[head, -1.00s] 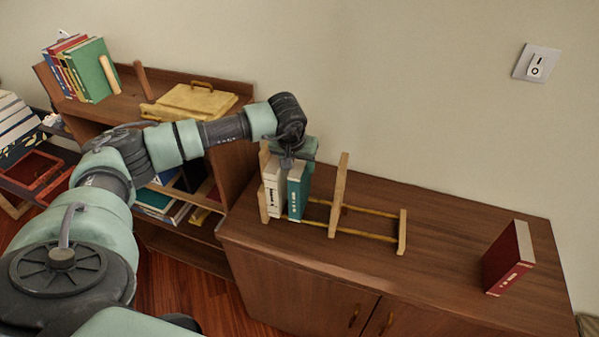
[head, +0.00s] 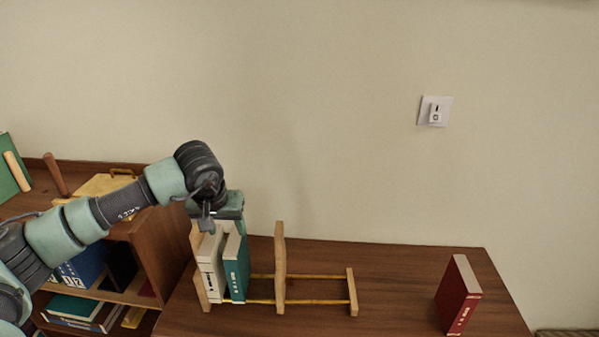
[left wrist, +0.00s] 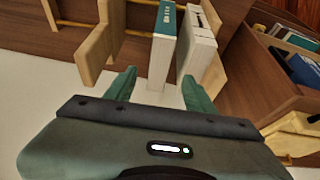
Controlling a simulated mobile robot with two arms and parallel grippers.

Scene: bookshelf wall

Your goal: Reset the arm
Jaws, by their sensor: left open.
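My left arm comes in from the left in the head view, with its left gripper (head: 212,222) above and behind the books in the wooden book rack (head: 280,262). In the left wrist view the left gripper (left wrist: 160,88) is open, its two green fingers spread apart. A teal book (head: 237,268) and a white book (head: 210,268) stand upright side by side at the rack's left end. In the left wrist view the teal book (left wrist: 165,32) and white book (left wrist: 199,42) lie ahead between the finger directions. I cannot tell whether the fingers touch them. My right gripper is not in view.
A red book (head: 459,296) stands alone on the cabinet top (head: 395,278) at the right. A lower bookshelf (head: 152,240) with several books is on the left. A light switch (head: 434,111) is on the wall. Cabinet top between rack and red book is clear.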

